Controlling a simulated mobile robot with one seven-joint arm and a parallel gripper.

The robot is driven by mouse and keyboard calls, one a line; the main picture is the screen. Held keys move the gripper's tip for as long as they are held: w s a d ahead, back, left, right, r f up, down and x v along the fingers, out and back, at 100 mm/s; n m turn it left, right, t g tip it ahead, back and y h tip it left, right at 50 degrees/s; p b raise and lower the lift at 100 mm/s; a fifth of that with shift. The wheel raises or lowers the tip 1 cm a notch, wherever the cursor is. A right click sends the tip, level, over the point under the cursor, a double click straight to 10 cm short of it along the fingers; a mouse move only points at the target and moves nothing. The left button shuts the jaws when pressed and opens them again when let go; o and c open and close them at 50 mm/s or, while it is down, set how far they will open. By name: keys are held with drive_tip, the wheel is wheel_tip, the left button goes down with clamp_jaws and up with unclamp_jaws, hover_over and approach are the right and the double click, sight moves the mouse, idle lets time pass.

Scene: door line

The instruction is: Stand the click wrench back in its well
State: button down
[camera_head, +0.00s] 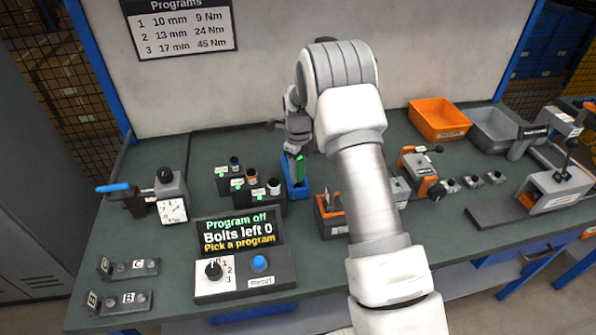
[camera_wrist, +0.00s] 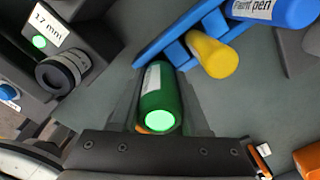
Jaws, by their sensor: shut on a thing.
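My gripper (camera_head: 298,150) is shut on a green cylindrical handle, which I take to be the click wrench (camera_head: 300,170). In the wrist view the wrench handle (camera_wrist: 158,100) lies between the two dark fingers (camera_wrist: 160,85), with a pale label and a glowing green end facing the camera. A blue holder (camera_head: 293,190) is just below my gripper in the head view. In the wrist view the blue holder (camera_wrist: 155,50) runs past the far end of the handle. The lower end of the wrench is hidden, so I cannot tell whether it sits in a well.
A yellow pen end (camera_wrist: 213,55) and a "Paint pen" label are beside the handle. A control box (camera_head: 243,273) reads "Program off". Bare bench lies behind the holder.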

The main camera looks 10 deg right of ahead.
drive_tip(key=shift+f, duration=0.1)
drive_tip(key=shift+f, duration=0.15)
drive_tip(key=shift+c, duration=1.9)
unclamp_jaws()
drive_tip(key=shift+r, duration=0.2)
